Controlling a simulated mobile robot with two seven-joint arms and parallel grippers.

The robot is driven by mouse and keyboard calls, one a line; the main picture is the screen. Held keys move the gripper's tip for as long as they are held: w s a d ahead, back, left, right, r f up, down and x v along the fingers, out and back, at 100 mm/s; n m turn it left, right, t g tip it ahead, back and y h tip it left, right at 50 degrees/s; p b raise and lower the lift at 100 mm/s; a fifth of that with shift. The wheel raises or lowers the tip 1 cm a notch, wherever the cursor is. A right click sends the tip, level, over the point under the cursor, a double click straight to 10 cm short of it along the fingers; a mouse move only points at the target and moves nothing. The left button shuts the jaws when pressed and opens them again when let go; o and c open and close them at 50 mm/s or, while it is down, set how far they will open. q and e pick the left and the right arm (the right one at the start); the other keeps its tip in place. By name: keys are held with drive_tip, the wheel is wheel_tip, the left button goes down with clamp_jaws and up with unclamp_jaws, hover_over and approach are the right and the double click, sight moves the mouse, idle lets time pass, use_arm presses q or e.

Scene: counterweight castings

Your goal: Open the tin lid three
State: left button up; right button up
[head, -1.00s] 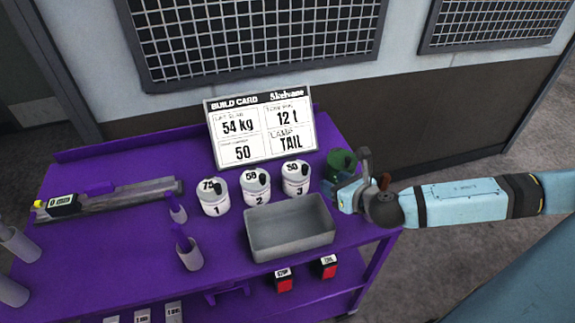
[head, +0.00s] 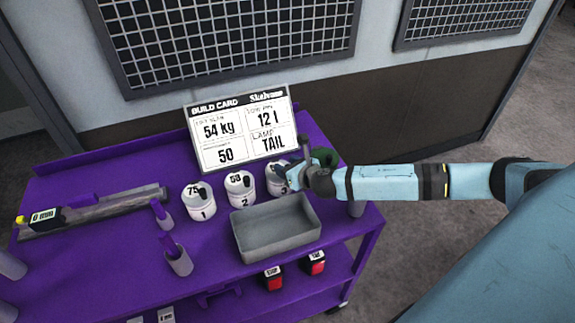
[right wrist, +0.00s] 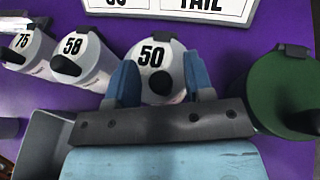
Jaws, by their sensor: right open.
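Tin three (head: 276,184) is a white tin marked 50 on its lid, at the right end of a row of white tins; my right gripper partly covers it in the head view. In the right wrist view its lid (right wrist: 150,55) with a dark knob lies between the two blue fingers. My right gripper (right wrist: 160,85) is open, with a finger on either side of the lid; I cannot tell whether they touch it. It also shows in the head view (head: 292,174). Tin two (head: 240,188), marked 58, and tin one (head: 199,202), marked 75, stand to the left with lids on. My left gripper is not in view.
A green canister (right wrist: 280,92) stands close to the right of my right gripper. A grey tray (head: 277,240) lies in front of the tins. The build card (head: 239,130) stands behind them. A rail with a 0 mm display (head: 45,216) lies on the purple cart's left side.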

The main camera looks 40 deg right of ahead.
drive_tip(key=shift+w, duration=0.1)
clamp_jaws()
